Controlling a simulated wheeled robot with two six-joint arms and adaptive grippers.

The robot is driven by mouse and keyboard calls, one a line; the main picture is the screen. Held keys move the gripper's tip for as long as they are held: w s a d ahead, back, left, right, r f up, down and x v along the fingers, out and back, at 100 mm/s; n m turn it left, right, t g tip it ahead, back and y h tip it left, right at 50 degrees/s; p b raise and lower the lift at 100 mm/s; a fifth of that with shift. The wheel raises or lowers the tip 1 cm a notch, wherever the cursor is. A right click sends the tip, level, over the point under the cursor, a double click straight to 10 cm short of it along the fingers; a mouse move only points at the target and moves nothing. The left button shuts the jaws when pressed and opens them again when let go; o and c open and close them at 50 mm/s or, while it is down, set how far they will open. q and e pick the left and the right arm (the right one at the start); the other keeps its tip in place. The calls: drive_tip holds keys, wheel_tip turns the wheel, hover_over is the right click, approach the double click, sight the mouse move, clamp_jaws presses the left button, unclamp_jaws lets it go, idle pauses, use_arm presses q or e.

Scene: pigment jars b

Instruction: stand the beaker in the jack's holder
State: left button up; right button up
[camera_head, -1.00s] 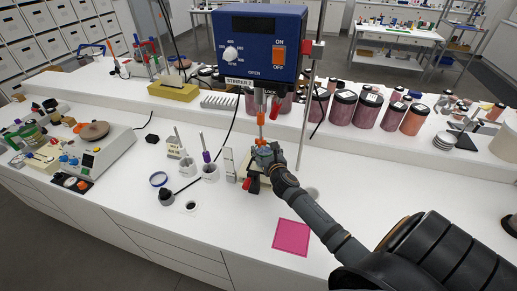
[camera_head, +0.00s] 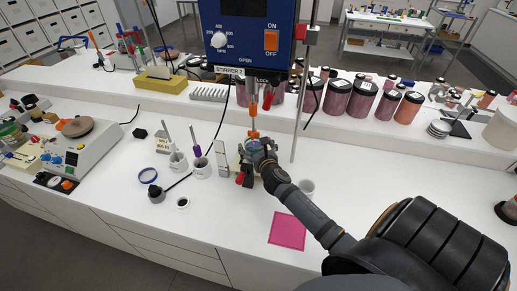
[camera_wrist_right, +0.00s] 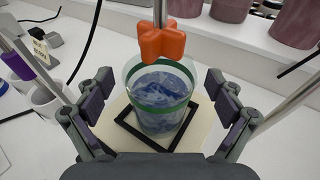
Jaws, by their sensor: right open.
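The beaker (camera_wrist_right: 160,88) is clear, with a green band and swirled blue contents. It stands upright on the jack's pale top plate (camera_wrist_right: 110,133), with its base inside the holder, a black square frame (camera_wrist_right: 128,122). In the head view the beaker (camera_head: 253,144) shows small, partly covered by my right gripper (camera_head: 260,156). The jack (camera_head: 247,178) is mostly hidden behind the gripper. My right gripper's jaws (camera_wrist_right: 160,80) are open, one on each side of the beaker, with gaps to it. My left gripper is not in view.
The stirrer's orange paddle (camera_wrist_right: 160,42) hangs right above the beaker's mouth, below the blue stirrer (camera_head: 248,35). A metal stand rod (camera_head: 298,125) rises close by on the right. White pots (camera_head: 202,168) stand left of the jack. A pink mat (camera_head: 287,231) lies in front.

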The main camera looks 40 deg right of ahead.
drive_tip(key=b+v, duration=0.1)
drive_tip(key=v, duration=1)
drive_tip(key=shift+b, duration=0.4)
drive_tip(key=shift+r, duration=0.1)
